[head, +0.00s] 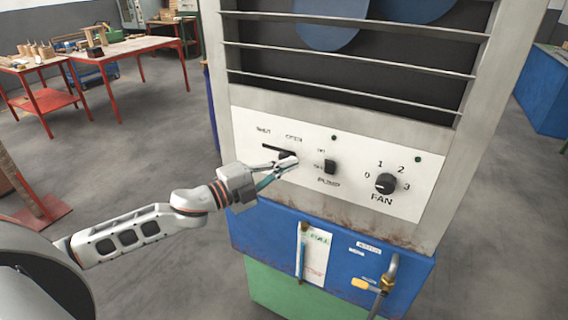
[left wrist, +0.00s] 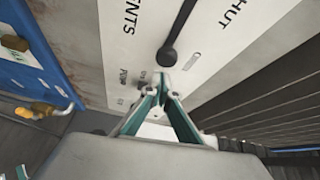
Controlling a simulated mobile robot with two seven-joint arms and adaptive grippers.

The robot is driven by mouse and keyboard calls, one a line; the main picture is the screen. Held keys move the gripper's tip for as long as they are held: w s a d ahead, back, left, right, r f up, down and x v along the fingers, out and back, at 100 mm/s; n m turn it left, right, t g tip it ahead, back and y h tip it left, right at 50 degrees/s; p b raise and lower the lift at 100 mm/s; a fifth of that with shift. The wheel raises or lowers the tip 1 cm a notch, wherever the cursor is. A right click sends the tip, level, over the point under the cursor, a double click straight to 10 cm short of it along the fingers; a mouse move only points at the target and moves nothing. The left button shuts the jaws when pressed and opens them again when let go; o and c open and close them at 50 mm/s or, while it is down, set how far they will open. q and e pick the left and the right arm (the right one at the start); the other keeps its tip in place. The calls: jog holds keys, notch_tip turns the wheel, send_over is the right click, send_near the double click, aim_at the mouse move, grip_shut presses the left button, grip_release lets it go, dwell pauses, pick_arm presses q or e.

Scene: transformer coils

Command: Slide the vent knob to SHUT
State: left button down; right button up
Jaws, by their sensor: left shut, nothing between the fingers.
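The vent knob (head: 287,155) is dark and sits at the right, OPEN end of its slanted black slot (head: 270,148) on the white control panel. SHUT is printed above the slot's left end. In the left wrist view the knob (left wrist: 167,57) is a dark round end on the slot, with the SHUT lettering farther up. My left gripper (head: 294,159) is shut and empty, its fingertips at the panel just right of the knob. In the wrist view its tips (left wrist: 160,88) are just below the knob; I cannot tell whether they touch it.
The black pump switch (head: 330,167) and the round fan knob (head: 386,184) are to the right on the same panel. Louvre slats (head: 350,61) run above. A blue section with a brass pipe (head: 388,275) is below. Red-framed tables (head: 130,48) stand far back left.

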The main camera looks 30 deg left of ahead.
pick_arm(q)
jog(key=shift+w+a+f, duration=0.1)
jog(key=shift+w+a, duration=0.05)
jog(key=shift+a, duration=0.25)
jog(key=shift+a, duration=0.1)
jog(key=a+b, duration=0.1)
jog(key=a, duration=0.5)
jog(key=shift+w+a, duration=0.15)
jog(key=shift+a, duration=0.15)
